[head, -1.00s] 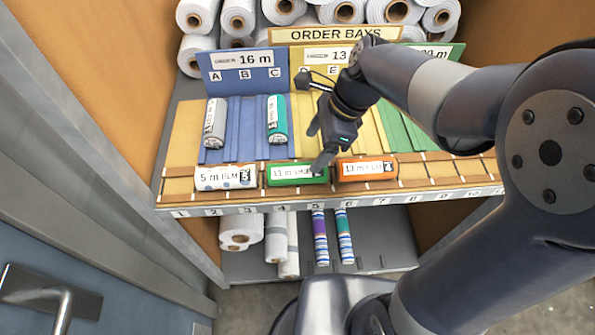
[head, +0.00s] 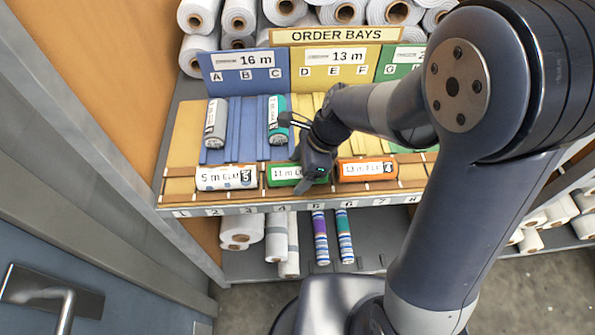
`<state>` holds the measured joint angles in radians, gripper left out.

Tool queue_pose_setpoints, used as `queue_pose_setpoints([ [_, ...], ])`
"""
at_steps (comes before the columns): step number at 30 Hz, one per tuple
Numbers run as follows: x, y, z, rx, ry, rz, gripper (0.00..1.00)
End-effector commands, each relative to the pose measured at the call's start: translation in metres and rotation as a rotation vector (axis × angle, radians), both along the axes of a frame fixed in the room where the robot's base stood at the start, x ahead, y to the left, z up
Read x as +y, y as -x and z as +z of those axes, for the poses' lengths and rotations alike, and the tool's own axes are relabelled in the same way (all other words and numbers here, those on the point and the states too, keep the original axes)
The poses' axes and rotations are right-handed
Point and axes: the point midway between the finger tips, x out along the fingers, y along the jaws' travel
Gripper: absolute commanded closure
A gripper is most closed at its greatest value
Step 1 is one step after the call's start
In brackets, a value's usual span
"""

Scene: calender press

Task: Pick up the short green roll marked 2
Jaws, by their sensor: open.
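The green roll (head: 281,174) lies across the front rack, with a white label that reads "11 m". The right end of its label and any number there are hidden behind my gripper. My gripper (head: 305,188) is open and comes down over the right half of this roll, its fingers pointing down toward the front edge. I cannot tell whether the fingers touch the roll or straddle it.
A white 5 m roll (head: 226,178) lies left of it and an orange 13 m roll (head: 367,170) close on its right. The numbered shelf edge (head: 240,209) runs in front.

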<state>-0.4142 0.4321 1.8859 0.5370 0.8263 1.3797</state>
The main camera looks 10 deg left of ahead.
Motion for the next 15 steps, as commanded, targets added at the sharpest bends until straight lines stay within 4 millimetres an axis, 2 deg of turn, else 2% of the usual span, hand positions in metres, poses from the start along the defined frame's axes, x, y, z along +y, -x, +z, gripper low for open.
queue_pose_setpoints([
  [2, -0.0001, 0.0000, 0.0002, 0.000, 0.000, 0.000, 0.29],
  [15, -0.0003, -0.0002, 0.0004, 0.000, 0.000, 0.000, 0.65],
])
